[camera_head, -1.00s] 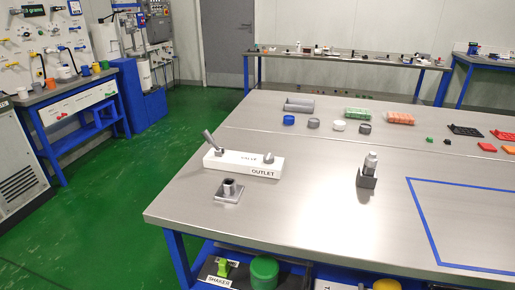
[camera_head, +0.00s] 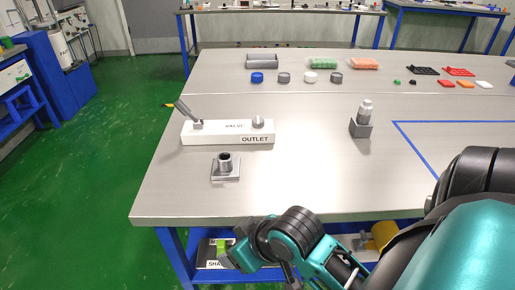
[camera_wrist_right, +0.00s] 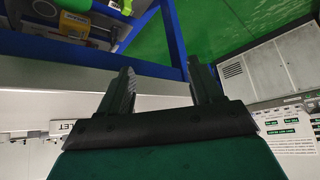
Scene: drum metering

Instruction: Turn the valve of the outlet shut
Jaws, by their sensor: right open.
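The valve block (camera_head: 212,133) is a white bar labelled VALVE and OUTLET, on the left part of the metal table. A grey lever (camera_head: 184,110) rises from its left end and leans up to the left. A round grey knob (camera_head: 258,122) sits at its right end. Part of the block, with its label cut off, seems to show in the right wrist view (camera_wrist_right: 62,128). My right arm comes in from the right, low at the table's front edge. My right gripper (camera_wrist_right: 158,75) is open and empty, apart from the valve. My left gripper is out of view.
A short grey tube on a square plate (camera_head: 225,168) stands in front of the block. A grey holder with a bottle-like piece (camera_head: 362,122) stands to the right. Several caps and trays lie farther back. The table (camera_head: 300,175) is clear between. A lower shelf holds boxes.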

